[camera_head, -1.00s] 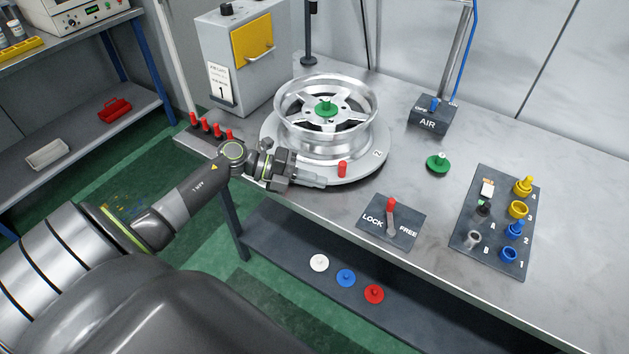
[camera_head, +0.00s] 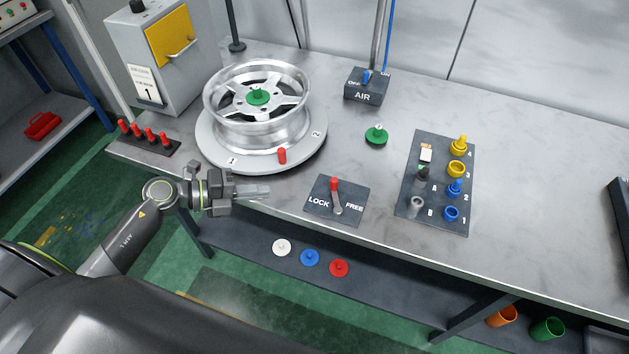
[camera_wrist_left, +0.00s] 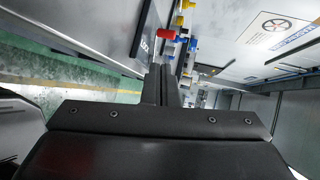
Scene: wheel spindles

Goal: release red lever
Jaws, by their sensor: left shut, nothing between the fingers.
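The lever has a red knob (camera_head: 334,184) on a grey arm and stands on a dark plate (camera_head: 321,207) marked LOCK and FREE, near the table's front edge. Its knob is at the top, between the two words. My left gripper (camera_head: 268,191) is shut and empty, to the left of the lever plate and apart from it, pointing right. In the left wrist view the shut fingers (camera_wrist_left: 161,82) point toward a red knob (camera_wrist_left: 167,35), likely the lever's. My right gripper is not in view.
A metal wheel (camera_head: 257,108) sits on a round turntable (camera_head: 215,155) with a red peg (camera_head: 282,156). A panel of coloured fittings (camera_head: 436,185) is right of the lever. An AIR switch box (camera_head: 366,88) and a green disc (camera_head: 376,136) stand behind. Bare tabletop lies between them.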

